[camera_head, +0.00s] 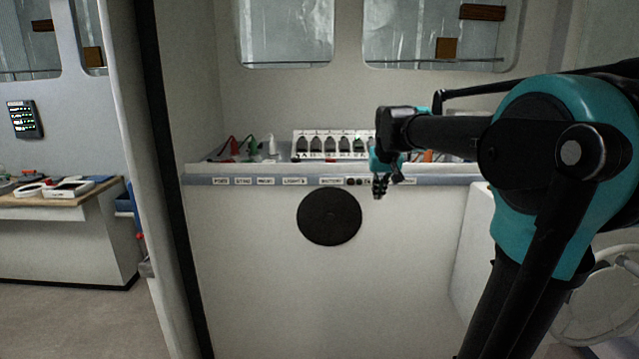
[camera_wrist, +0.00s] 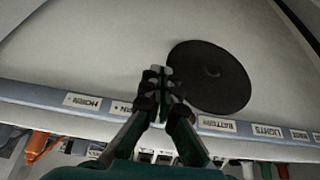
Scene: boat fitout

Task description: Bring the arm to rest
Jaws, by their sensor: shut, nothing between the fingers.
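My gripper (camera_head: 379,187) hangs at the end of my arm in the head view, in front of the labelled edge of the counter. In the wrist view my gripper (camera_wrist: 158,76) is shut, with its fingertips together and nothing between them. The fingertips point toward the white front panel, beside a black round disc (camera_wrist: 209,77). I cannot tell whether they touch the panel. My arm reaches in from the right of the head view, bent at the teal joint.
The label strip (camera_head: 250,181) runs along the counter edge. Behind it stand a white switch block (camera_head: 330,143) and several coloured plugs. The black disc (camera_head: 329,216) is on the panel below. A dark-edged partition (camera_head: 172,180) stands left; a wooden-topped bench (camera_head: 60,195) lies beyond.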

